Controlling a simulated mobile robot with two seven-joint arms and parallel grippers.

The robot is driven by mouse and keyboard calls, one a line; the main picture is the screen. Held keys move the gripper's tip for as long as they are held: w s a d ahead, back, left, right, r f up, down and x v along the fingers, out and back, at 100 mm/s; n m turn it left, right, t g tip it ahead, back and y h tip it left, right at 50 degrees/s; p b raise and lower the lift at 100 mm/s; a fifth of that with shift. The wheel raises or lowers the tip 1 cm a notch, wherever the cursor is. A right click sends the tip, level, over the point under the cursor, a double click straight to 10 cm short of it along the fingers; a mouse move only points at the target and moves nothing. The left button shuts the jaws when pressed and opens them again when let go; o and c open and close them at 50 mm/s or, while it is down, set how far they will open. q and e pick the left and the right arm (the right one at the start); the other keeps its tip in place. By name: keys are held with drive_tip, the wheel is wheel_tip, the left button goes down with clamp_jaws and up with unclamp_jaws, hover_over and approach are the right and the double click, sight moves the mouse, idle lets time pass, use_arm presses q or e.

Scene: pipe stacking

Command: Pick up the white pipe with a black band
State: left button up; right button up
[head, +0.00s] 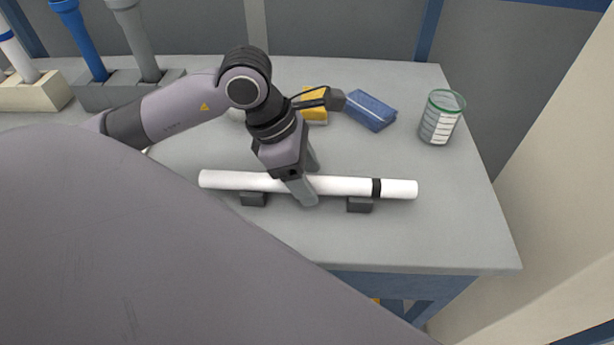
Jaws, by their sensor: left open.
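The white pipe with a black band (345,186) lies level across two small dark grey supports (359,205) on the grey table. Its black band is near the right end. My left gripper (308,185) comes down over the middle of the pipe. One finger shows in front of the pipe and the other behind it, so the open jaws stand around it. I cannot tell whether the fingers touch it. My right gripper does not show.
A blue packet (370,110), a yellow item (314,106) and a glass beaker with a green rim (440,117) stand behind the pipe. Racks (125,92) with upright pipes are at the back left. The table (440,235) is clear at the right front.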

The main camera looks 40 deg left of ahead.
use_arm(q)
drive_tip(key=shift+f, duration=0.3)
clamp_jaws()
drive_tip(key=shift+w+r, duration=0.1)
drive_tip(key=shift+r, duration=0.05)
